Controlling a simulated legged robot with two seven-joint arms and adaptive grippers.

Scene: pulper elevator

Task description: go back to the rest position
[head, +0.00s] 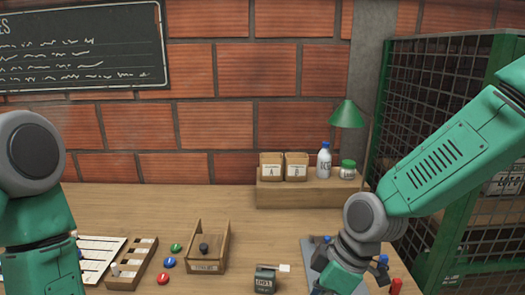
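My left arm (42,215) comes in at the left edge and runs down out of the bottom of the head view. Its gripper is below the frame. My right arm (455,150) reaches in from the right and bends down at a grey wrist. My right gripper (343,281) points down over the right part of the wooden table (225,197), above a grey plate. Its fingertips are cut off by the bottom edge, so I cannot see whether it holds anything.
A wooden tray (192,265), a slotted wooden rack (122,282), several coloured discs (169,263) and a dark green box (265,280) lie between my arms. A shelf (310,195) carries boxes, a bottle and a jar beside a green lamp (347,113). A green mesh cage (430,80) stands right.

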